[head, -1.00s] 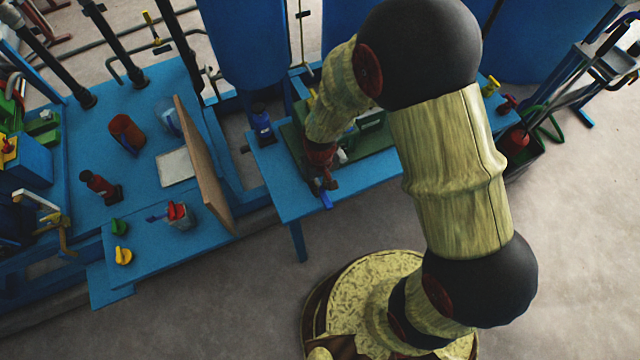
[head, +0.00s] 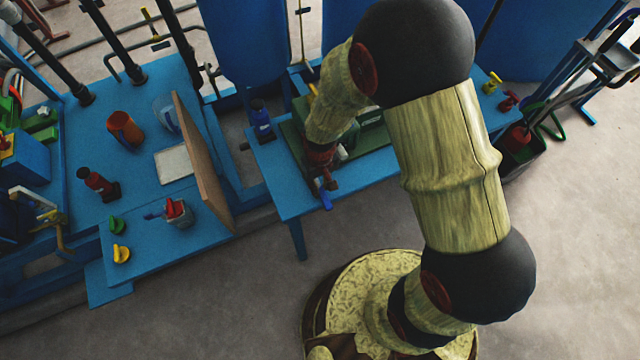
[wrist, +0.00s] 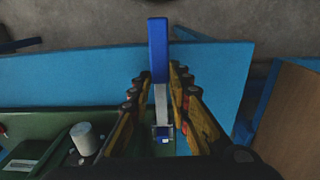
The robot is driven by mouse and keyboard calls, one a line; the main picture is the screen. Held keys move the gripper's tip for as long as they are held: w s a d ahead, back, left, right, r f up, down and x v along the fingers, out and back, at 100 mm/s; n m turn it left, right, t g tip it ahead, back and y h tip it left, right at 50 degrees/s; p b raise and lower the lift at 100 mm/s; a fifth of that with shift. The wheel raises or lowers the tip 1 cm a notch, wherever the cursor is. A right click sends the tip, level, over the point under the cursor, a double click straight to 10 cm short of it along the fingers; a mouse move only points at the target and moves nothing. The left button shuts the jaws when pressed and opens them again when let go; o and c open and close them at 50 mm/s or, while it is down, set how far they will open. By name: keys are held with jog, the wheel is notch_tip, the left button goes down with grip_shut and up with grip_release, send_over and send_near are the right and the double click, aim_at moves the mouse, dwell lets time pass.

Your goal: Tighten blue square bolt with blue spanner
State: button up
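The blue spanner (wrist: 158,50) lies lengthwise between my fingers in the wrist view, its blue handle up and its grey shank running down. The handle's blue end also shows in the head view (head: 326,200), just below my gripper (head: 322,175). In the wrist view my gripper (wrist: 158,75) is open around the spanner, with a narrow gap on each side. A small blue piece with a pale face (wrist: 162,132) sits at the shank's lower end. I cannot tell whether it is the spanner's jaw or the blue square bolt.
A green case (wrist: 60,125) with a grey-white cylinder (wrist: 84,138) lies left of my fingers on the blue table (wrist: 80,75). A brown board (head: 203,165) stands upright on the left bench. Floor in front is clear.

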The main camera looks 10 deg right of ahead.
aim_at(320, 188)
jog(key=o, duration=0.5)
jog(key=shift+r, duration=0.1)
notch_tip(320, 188, up, 12)
dwell(0.5)
